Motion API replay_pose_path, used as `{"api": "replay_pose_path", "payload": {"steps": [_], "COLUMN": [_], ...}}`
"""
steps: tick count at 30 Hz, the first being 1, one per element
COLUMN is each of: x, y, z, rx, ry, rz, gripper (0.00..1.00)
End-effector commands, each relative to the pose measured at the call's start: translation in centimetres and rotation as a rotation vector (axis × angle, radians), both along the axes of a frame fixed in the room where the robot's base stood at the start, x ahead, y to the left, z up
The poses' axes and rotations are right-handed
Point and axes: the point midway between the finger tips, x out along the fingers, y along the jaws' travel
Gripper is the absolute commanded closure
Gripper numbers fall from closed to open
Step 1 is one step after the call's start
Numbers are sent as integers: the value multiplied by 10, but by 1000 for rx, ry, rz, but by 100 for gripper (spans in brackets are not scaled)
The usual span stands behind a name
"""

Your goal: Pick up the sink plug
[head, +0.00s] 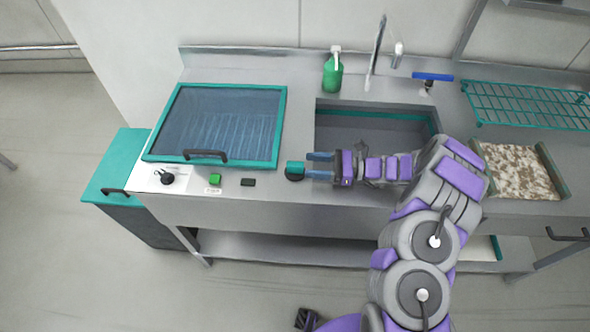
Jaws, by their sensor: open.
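A small item with a teal block-like top and a dark round base (294,170) stands on the steel counter, left of the sink near the front edge. It looks like the sink plug, though it is small in the picture. My gripper (314,165) comes in from the right, its two blue-grey fingers pointing left at the teal top. The fingers are apart and nothing shows between them. The fingertips are just right of the item; I cannot tell whether they touch it. My arm covers part of the sink (345,125).
A teal-framed glass lid (210,125) lies to the left. A black round item (167,178), a green block (216,180) and a small black block (248,182) are along the front. A green soap bottle (333,74), tap (375,50) and blue-headed brush (432,76) are behind.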

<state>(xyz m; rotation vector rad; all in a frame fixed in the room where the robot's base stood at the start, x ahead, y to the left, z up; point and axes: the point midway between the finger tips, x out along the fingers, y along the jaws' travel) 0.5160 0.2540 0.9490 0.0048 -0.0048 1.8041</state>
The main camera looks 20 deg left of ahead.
Motion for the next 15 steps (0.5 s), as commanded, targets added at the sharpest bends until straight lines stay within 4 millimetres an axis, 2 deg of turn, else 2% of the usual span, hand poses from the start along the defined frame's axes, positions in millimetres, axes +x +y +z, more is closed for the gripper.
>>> {"api": "replay_pose_path", "payload": {"steps": [9,12,15], "x": [-10,-12,-11], "y": [55,64,61], "z": [-9,-8,-6], "rx": [-16,-17,-11], "ry": [0,1,2], "rz": [7,5,3], "gripper": [47,47,47]}}
